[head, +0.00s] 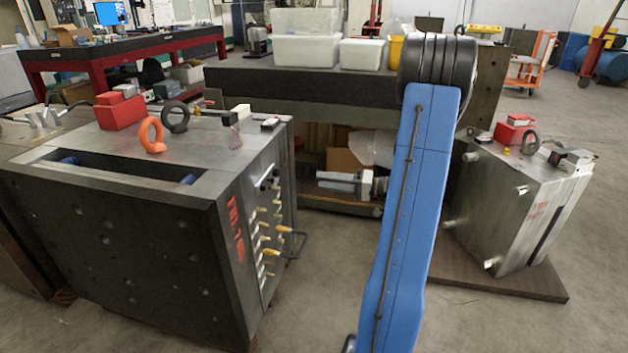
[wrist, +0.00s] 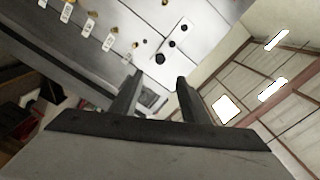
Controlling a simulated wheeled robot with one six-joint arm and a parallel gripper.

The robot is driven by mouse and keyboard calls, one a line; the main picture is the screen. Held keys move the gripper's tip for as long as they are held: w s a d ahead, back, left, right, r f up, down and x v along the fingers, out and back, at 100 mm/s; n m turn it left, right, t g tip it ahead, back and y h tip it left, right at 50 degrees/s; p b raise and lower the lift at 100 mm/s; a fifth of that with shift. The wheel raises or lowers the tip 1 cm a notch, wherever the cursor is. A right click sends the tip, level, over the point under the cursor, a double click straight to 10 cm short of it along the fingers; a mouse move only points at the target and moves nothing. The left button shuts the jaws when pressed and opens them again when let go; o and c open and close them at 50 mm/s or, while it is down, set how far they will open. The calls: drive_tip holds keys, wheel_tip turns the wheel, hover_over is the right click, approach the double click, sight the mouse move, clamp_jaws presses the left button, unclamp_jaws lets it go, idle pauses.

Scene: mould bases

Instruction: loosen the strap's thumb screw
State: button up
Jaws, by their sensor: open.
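My gripper (wrist: 158,92) is open, its two dark fingers apart. It points at the pale side face of a mould base, tilted in the wrist view. A light strap-like plate (wrist: 176,36) lies on that face beyond the fingertips. It carries several dark round heads, the largest, a black one (wrist: 160,59), nearest the fingers. I cannot tell for certain which is the thumb screw. No finger visibly touches it. A small grey frame-like shape (wrist: 152,99) shows between the fingers. In the head view my gripper is not visible; the left mould base (head: 120,235) has dark knobs high on its right side.
An orange eyebolt (head: 152,136) and red block (head: 120,111) stand on top. A second mould base (head: 505,205) stands right. Floor in front is clear.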

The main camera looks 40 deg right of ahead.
drive_tip(key=shift+v, duration=1.2)
drive_tip(key=shift+a, duration=0.1)
drive_tip(key=s+a+r+n+g, duration=0.1)
drive_tip(key=s+a+g, duration=0.15)
drive_tip(key=a, duration=0.55)
drive_tip(key=s+a+r+n+g, duration=0.15)
drive_tip(key=a+g, duration=0.25)
drive_tip(key=a, duration=0.4)
drive_tip(key=s+a+r+n+g, duration=0.1)
drive_tip(key=s+a+g, duration=0.25)
drive_tip(key=a, duration=0.45)
drive_tip(key=s+a+g+h, duration=0.3)
drive_tip(key=s+a+h, duration=0.2)
drive_tip(key=s+a, duration=0.3)
drive_tip(key=s+d+r+t+h, duration=0.2)
drive_tip(key=s+h, duration=0.4)
drive_tip(key=s, duration=0.3)
drive_tip(key=shift+s+r+n+t, duration=0.25)
drive_tip(key=shift+r+n+t, duration=0.2)
drive_tip(key=shift+r+t, duration=0.3)
